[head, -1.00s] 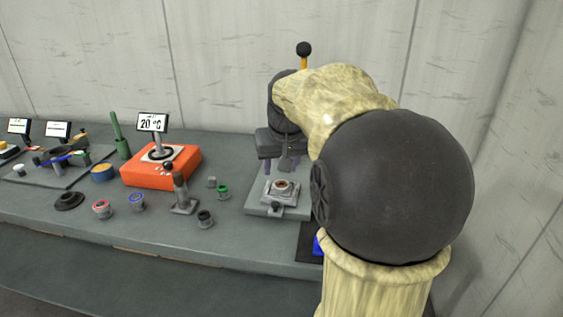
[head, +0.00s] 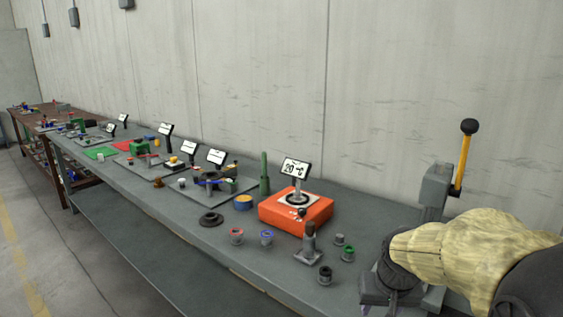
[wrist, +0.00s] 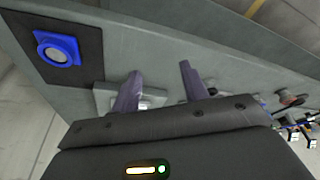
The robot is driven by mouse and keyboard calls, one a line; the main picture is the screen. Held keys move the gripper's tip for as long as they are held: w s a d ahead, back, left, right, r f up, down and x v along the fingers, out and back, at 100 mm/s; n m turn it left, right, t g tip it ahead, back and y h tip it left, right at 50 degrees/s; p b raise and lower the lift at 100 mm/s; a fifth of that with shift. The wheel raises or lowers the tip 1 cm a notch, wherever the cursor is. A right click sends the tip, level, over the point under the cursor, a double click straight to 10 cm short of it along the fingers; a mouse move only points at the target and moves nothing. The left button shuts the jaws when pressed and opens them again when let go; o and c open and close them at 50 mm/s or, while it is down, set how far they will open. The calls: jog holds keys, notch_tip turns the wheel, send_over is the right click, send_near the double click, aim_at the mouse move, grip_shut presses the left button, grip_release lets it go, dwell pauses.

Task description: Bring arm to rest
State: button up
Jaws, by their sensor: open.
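My gripper (head: 378,304) is at the lower right of the head view, at the end of my cream and dark arm, and its tips are partly cut off by the frame's bottom. In the wrist view my gripper (wrist: 160,72) shows two purple-grey fingers spread apart with nothing between them. Beyond the fingers a light grey block (wrist: 104,95) is partly hidden by the left finger. The gripper is above the grey bench (head: 330,205), close to a grey press with a yellow lever (head: 461,160) and black knob.
An orange heater (head: 285,213) with a "20 °C" display stands left of my arm. Several small rings and cups, including a green-ringed one (head: 348,253), lie in front. A blue square part (wrist: 57,48) lies on a black mat. Free floor (head: 60,250) is left of the bench.

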jog(key=s+a+f+n, duration=0.2)
jog(key=s+a+f, duration=0.4)
jog(key=s+f, duration=0.2)
notch_tip(320, 180, up, 14)
jog(key=p, duration=1.4)
jog(key=shift+s+d+g, duration=0.15)
jog(key=shift+s+g, duration=0.25)
jog(key=shift+f, duration=0.2)
jog(key=shift+w+d, duration=0.1)
